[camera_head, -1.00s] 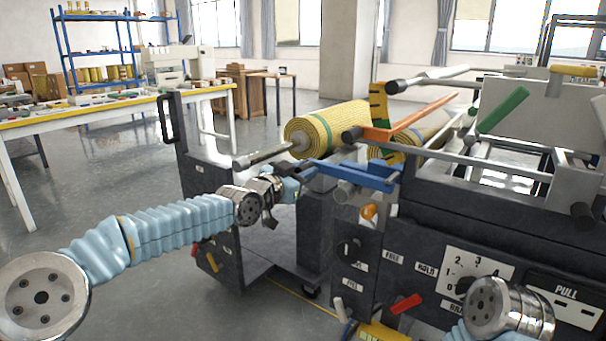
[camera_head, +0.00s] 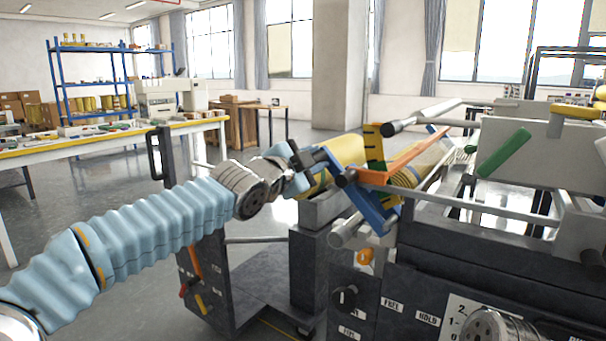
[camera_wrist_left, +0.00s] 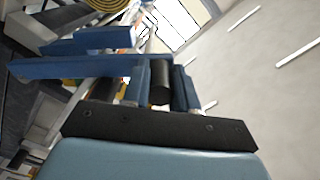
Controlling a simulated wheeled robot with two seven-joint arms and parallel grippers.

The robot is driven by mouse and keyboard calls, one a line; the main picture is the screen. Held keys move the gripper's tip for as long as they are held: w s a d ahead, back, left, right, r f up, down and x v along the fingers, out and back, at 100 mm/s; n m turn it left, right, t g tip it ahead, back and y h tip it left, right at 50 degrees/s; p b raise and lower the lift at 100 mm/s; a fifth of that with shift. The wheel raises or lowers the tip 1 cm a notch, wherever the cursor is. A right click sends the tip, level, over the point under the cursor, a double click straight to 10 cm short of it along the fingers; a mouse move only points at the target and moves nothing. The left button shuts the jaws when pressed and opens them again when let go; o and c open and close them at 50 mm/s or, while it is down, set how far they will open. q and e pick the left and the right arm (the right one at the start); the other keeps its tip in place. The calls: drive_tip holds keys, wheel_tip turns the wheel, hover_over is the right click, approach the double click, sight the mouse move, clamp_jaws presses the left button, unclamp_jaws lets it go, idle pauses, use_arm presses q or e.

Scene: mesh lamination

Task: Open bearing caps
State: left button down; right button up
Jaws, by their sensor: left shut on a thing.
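The blue bearing cap lever (camera_head: 360,195) slants on the near end of the machine, its upper left end in my left gripper (camera_head: 308,160). In the left wrist view, my left gripper (camera_wrist_left: 160,85) has its two blue fingers on either side of a dark cylindrical grip (camera_wrist_left: 160,78); the blue lever (camera_wrist_left: 80,68) extends to the left. An orange bar (camera_head: 405,163) slopes up to the right just beyond the blue lever. The yellow roll (camera_head: 345,150) lies behind the lever, partly hidden. My right gripper is not shown; only part of my right arm shows at bottom right.
The machine's dark front panel (camera_head: 400,290) with labels and knobs fills the lower right. A green handle (camera_head: 503,152) and grey rods lie at right. A black upright handle (camera_head: 160,153) stands at left. A long worktable (camera_head: 100,148) and blue shelf (camera_head: 92,80) stand farther back, with clear floor between.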

use_arm(q)
drive_tip(key=shift+s+d+r+m, duration=0.6)
drive_tip(key=shift+d+r+m, duration=0.15)
drive_tip(key=shift+r, duration=0.2)
drive_tip(key=shift+s+d+r+m, duration=0.65)
drive_tip(key=shift+d+r, duration=0.1)
drive_tip(key=shift+r, duration=0.2)
drive_tip(key=c, duration=1)
unclamp_jaws()
drive_tip(key=shift+o, duration=0.6)
drive_tip(key=shift+f, duration=0.15)
drive_tip(key=p+v, duration=0.3)
drive_tip(key=v, duration=1)
drive_tip(key=shift+s+a, duration=0.25)
